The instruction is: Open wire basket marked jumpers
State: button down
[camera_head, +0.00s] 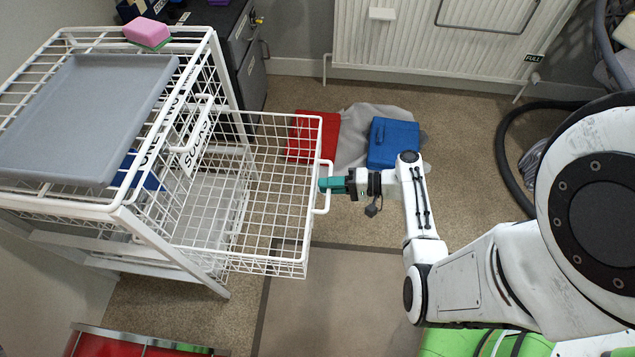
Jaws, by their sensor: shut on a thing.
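A white wire basket (270,225) is pulled well out to the right from a white wire drawer frame (225,85). No label shows on this basket, so I cannot tell if it is the one marked jumpers. Its white handle (322,210) is on the front wall. My gripper (327,185), with teal fingertips, is shut on this handle. A basket above it, further in, has a label reading SOCKS (196,148). Another label (160,133) beside it is only partly readable. The visible inside of the pulled-out basket looks empty.
A grey tray (85,110) and a pink and green sponge (147,32) lie on top of the frame. Beyond the basket are a red item (315,130), a blue item (394,143) and grey cloth (355,130) on the floor. A black hose (508,165) curves at right. Floor below the gripper is clear.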

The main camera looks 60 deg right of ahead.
jog(key=shift+s, duration=0.15)
jog(key=c, duration=1.3)
grip_release()
jog(key=shift+c, duration=0.2)
jog(key=p+v, duration=0.1)
jog(key=v, duration=0.9)
jog(key=shift+s+d, duration=0.15)
jog(key=shift+s, duration=0.2)
